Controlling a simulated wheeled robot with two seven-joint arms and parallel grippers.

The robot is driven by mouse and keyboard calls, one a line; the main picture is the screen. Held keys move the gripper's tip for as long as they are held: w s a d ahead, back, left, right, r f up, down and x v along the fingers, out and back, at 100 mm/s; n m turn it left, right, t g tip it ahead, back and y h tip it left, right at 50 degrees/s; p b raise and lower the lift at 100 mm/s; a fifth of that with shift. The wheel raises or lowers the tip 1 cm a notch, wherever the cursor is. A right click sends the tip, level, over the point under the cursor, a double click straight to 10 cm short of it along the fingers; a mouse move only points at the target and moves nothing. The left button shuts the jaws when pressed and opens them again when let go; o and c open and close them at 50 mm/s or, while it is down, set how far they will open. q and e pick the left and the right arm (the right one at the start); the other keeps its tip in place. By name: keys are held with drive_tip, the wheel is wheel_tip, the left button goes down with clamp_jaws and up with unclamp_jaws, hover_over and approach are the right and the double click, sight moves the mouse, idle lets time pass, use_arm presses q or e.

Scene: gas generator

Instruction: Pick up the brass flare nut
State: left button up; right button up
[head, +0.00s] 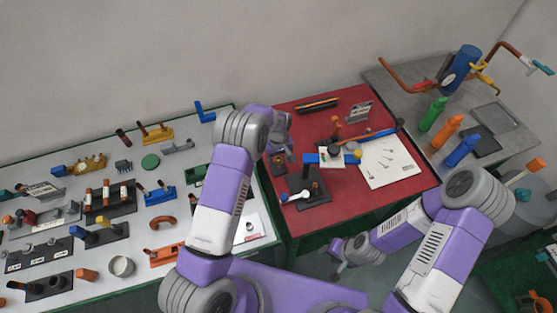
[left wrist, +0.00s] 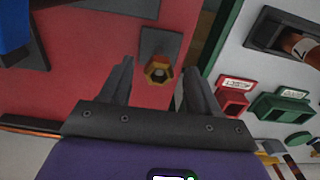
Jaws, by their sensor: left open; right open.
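The brass flare nut (left wrist: 158,71) shows in the left wrist view as a small hexagonal ring with a dark hole. It sits at a dark grey square plate (left wrist: 171,41) on the red table top. My left gripper (left wrist: 157,66) is open, its two dark fingers on either side of the nut in the picture. I see no contact, and the height between fingers and nut is hard to judge. In the head view my left gripper (head: 283,157) is over the left part of the red table; I cannot make out the nut there. My right gripper (head: 341,268) is open and empty, low in front of the table.
A crowded white table (head: 135,275) stands to the left. A grey bench (head: 400,80) with bottles is at the right.

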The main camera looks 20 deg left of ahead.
use_arm(q)
drive_tip(key=shift+w, duration=0.1)
drive_tip(key=c, duration=0.8)
